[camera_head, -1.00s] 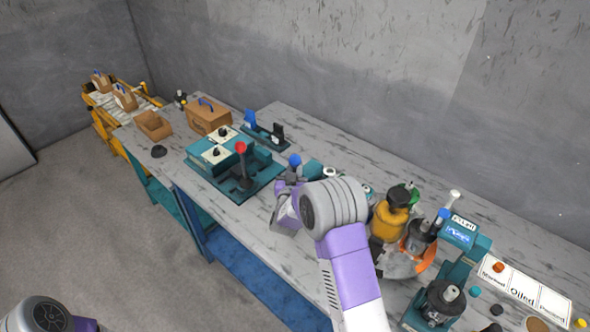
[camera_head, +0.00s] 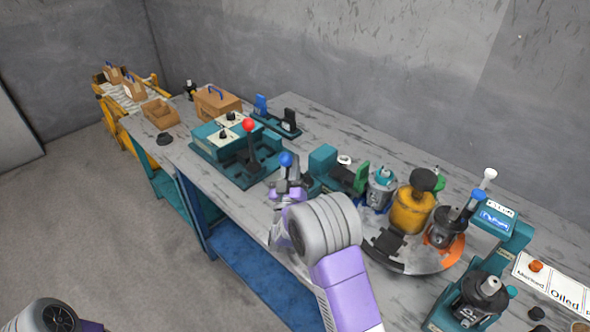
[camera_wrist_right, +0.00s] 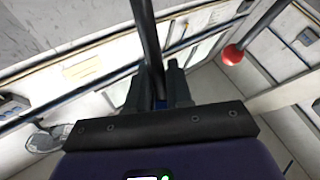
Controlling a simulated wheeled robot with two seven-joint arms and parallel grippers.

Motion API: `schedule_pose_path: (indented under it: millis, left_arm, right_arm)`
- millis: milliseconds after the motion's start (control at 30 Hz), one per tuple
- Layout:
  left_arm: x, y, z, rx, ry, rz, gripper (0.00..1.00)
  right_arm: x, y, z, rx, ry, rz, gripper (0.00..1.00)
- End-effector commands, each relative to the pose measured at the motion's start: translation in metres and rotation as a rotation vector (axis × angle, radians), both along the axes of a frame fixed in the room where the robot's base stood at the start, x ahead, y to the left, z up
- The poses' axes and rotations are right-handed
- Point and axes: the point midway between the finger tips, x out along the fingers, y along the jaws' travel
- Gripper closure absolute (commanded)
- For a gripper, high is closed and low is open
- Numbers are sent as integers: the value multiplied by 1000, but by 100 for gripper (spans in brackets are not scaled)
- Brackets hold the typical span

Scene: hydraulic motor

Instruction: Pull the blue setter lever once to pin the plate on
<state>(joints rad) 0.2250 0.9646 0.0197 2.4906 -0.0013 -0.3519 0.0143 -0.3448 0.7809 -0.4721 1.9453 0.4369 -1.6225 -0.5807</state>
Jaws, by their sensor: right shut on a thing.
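The blue setter lever shows its blue ball knob (camera_head: 286,158) in the head view, on the bench just right of the red-knobbed lever (camera_head: 249,125). My right gripper (camera_head: 289,186) is just below the blue knob. In the right wrist view its dark fingers (camera_wrist_right: 160,88) are shut on the lever's dark rod (camera_wrist_right: 148,40). The lever leans toward the bench's front edge. A teal block (camera_head: 322,158) stands beside the lever. My arm hides the lever's foot, and I cannot make out the plate or the pin. My left gripper is out of view.
A round turntable (camera_head: 430,262) with several motor parts, one with a yellow body (camera_head: 411,212), stands right of my right arm. The teal base (camera_head: 205,150) of the red-knobbed lever is close on the left.

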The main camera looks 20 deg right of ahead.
Motion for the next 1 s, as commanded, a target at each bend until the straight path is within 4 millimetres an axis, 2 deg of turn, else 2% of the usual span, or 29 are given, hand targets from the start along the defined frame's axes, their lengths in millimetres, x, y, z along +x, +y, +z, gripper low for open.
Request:
schedule_pose_path:
  millis: [33,200,633,667,733,1000]
  left_arm:
    - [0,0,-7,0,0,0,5]
    - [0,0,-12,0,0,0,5]
    - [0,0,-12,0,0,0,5]
    - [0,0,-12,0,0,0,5]
    - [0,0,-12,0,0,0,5]
    - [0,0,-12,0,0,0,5]
  right_arm:
    - [-1,2,-5,-14,-3,1,100]
    - [-2,5,-5,-43,-16,0,100]
    - [-2,5,-4,-51,-18,-1,100]
    - [-2,5,-4,-50,-17,-1,75]
    - [-2,5,-4,-50,-18,0,65]
    - [-2,5,-4,-50,-18,0,63]
